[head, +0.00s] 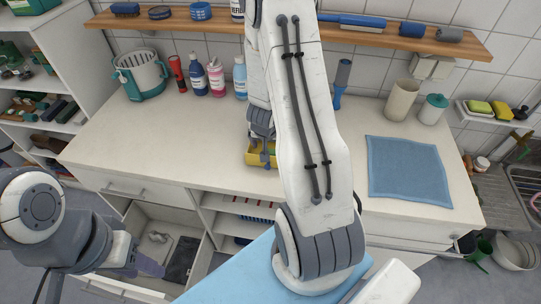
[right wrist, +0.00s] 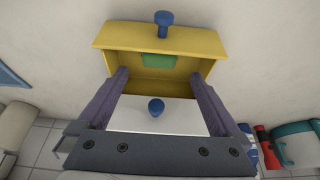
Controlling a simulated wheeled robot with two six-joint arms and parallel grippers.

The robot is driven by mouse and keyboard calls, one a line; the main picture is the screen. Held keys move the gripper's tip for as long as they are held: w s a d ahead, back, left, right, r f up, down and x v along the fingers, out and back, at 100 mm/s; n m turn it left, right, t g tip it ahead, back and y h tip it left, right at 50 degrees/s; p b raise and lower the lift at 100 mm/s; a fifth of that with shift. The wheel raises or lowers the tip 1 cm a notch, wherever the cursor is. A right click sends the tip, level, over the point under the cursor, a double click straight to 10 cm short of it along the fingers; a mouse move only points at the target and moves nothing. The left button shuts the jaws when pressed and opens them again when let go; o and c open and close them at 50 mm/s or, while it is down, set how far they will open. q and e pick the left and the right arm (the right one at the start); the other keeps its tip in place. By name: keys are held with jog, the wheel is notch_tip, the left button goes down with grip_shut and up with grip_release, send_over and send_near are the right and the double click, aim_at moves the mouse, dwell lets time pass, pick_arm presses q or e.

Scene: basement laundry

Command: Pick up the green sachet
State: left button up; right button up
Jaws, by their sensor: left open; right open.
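The green sachet (right wrist: 158,60) lies inside a yellow box (right wrist: 205,45) in the right wrist view, against its far inner side. The box has a blue knob (right wrist: 164,18) on its far side. A white panel (right wrist: 135,118) with another blue knob (right wrist: 157,107) covers the near part. In the head view the yellow box (head: 254,159) is partly hidden by my right gripper (head: 266,150), and the sachet is not visible. My left gripper (head: 152,266) is low at the left, away from the box.
The box stands on a white counter (head: 205,130). Bottles (head: 216,78) and a teal-trimmed basket (head: 140,75) stand behind left. A blue cloth (head: 408,170) lies to the right, with a beige cup (head: 402,100) behind it. An open drawer (head: 135,215) is below my left arm's side.

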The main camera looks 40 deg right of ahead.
aim_at(270, 150)
jog(key=x, duration=0.4)
jog(key=shift+f+b, duration=0.4)
jog(key=shift+f, duration=0.05)
jog(key=shift+d, duration=0.1)
jog(key=c, duration=1.3)
jog(key=shift+c, duration=0.4)
jog(key=shift+r, duration=0.15)
